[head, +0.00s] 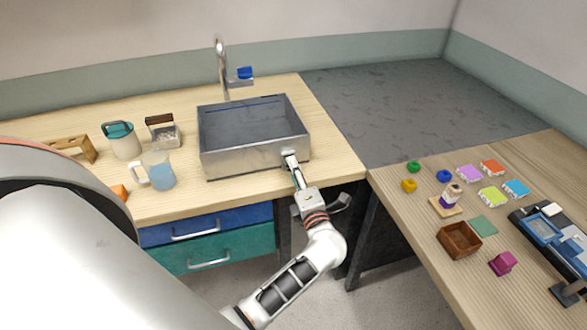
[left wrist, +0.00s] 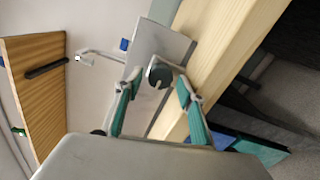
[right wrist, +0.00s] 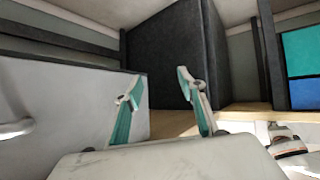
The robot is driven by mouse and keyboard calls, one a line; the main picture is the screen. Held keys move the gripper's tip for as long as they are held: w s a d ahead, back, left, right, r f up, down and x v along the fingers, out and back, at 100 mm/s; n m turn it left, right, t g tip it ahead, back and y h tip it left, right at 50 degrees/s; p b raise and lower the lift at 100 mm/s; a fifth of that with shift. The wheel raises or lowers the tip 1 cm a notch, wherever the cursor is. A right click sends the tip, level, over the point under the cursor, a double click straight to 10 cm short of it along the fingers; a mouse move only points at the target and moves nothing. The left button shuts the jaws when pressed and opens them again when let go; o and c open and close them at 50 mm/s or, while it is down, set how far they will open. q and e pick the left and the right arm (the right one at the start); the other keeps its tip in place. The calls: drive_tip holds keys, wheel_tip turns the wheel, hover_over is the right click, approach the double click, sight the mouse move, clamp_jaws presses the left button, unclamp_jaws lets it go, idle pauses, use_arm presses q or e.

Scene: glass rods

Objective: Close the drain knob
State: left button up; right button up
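The grey metal sink (head: 225,160) sits on the wooden counter. The drain knob (left wrist: 159,73), a dark round disc, is on the sink's front wall in the left wrist view. My left gripper (head: 291,160) is at the right part of that front wall in the head view and largely hides the knob there. In the left wrist view its fingers (left wrist: 160,88) are open, one on each side of the knob, with visible gaps. My right gripper (right wrist: 160,88) is open and empty in its wrist view, away from the sink; it is not seen in the head view.
A faucet (head: 222,65) with a blue handle stands behind the sink. A blue mug (head: 160,170) and other containers stand left of it. Blue and teal drawers (head: 215,248) are below. A side table at right holds a brown box (head: 459,240) and several small items.

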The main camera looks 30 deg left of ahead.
use_arm(q)
drive_tip(key=v, duration=0.6)
drive_tip(key=shift+s+d, duration=0.1)
idle(0.4)
